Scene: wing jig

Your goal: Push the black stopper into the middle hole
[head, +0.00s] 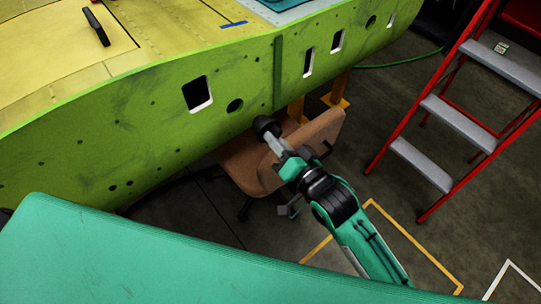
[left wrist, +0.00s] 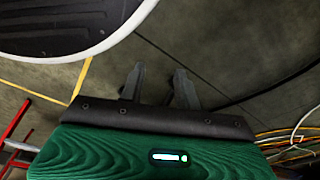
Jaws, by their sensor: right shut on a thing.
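The black stopper (head: 266,125) is at the tip of my right gripper (head: 277,144), which is shut on it. The stopper is in front of the green wing panel (head: 150,130), below and right of a dark round hole (head: 235,106). It is outside that hole; whether it touches the panel I cannot tell. Another round hole (head: 371,21) shows farther right along the panel. My left gripper (left wrist: 160,86) shows in the left wrist view with its two fingers apart and nothing between them.
Rectangular cutouts (head: 197,94) pierce the panel. A brown chair (head: 245,165) stands below and behind the right gripper. A red stepladder (head: 440,110) is at the right. A black handle (head: 96,27) is on the yellow wing top. Open floor lies right of my right arm.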

